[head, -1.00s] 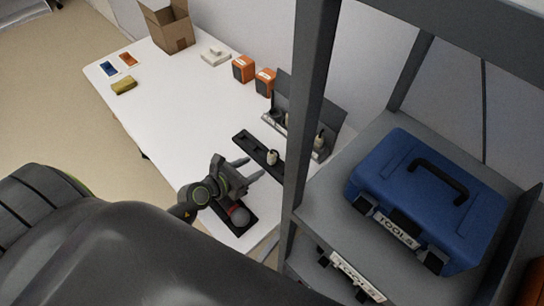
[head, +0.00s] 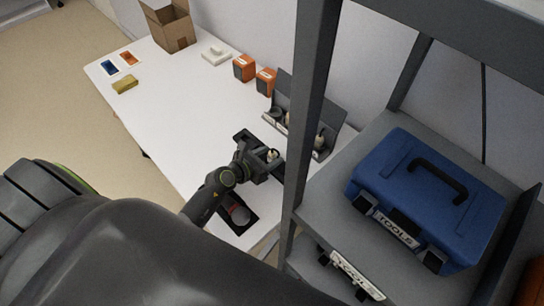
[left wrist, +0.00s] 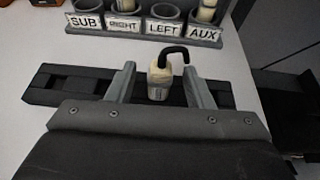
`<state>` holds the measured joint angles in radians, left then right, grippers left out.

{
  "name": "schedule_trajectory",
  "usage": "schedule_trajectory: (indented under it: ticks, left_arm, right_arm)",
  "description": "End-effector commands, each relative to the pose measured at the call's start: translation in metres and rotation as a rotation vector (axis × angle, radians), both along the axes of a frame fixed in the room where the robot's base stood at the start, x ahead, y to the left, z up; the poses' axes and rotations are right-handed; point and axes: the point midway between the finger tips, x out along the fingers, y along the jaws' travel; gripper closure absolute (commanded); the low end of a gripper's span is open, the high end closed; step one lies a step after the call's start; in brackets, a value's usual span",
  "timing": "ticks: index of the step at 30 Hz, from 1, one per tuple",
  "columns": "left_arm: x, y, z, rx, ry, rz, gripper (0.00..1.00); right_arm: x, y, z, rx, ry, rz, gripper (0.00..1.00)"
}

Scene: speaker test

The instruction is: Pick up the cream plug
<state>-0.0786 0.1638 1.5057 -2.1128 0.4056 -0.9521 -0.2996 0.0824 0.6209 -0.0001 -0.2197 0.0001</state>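The cream plug (left wrist: 158,84) with a short black cable bent over its top stands upright at a dark slotted strip (left wrist: 62,84). In the head view the plug (head: 272,154) shows as a small pale spot near my gripper. My left gripper (left wrist: 160,84) is open, with one finger on each side of the plug. Gaps show between both fingers and the plug. In the head view the left gripper (head: 270,164) is over the strip, partly covering it. My right gripper is not in view.
Behind the plug is a rack (left wrist: 146,35) of cups labelled SUB, RIGHT, LEFT and AUX; some hold cream pieces. A shelf post (head: 308,110) stands close on the right. A blue toolbox (head: 425,200) sits on the shelf. The left side of the white table (head: 170,105) is mostly clear.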

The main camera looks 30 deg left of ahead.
Motion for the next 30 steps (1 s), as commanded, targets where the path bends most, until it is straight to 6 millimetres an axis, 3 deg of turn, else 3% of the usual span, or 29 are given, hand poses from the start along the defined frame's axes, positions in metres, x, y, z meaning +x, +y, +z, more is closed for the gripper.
schedule_trajectory:
  ticks: [1,11,20,30]
  left_arm:
    - [0.000,0.000,0.000,0.000,0.000,0.000,0.58]
    - [0.000,0.000,0.000,0.000,0.000,0.000,1.00]
    - [0.000,0.000,0.008,0.000,-0.001,0.000,1.00]
    - [0.000,0.000,0.073,0.002,-0.003,-0.002,1.00]
  right_arm:
    - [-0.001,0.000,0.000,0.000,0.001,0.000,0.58]
    - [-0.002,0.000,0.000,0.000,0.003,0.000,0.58]
    - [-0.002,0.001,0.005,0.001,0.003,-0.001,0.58]
    - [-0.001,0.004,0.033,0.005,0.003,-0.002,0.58]
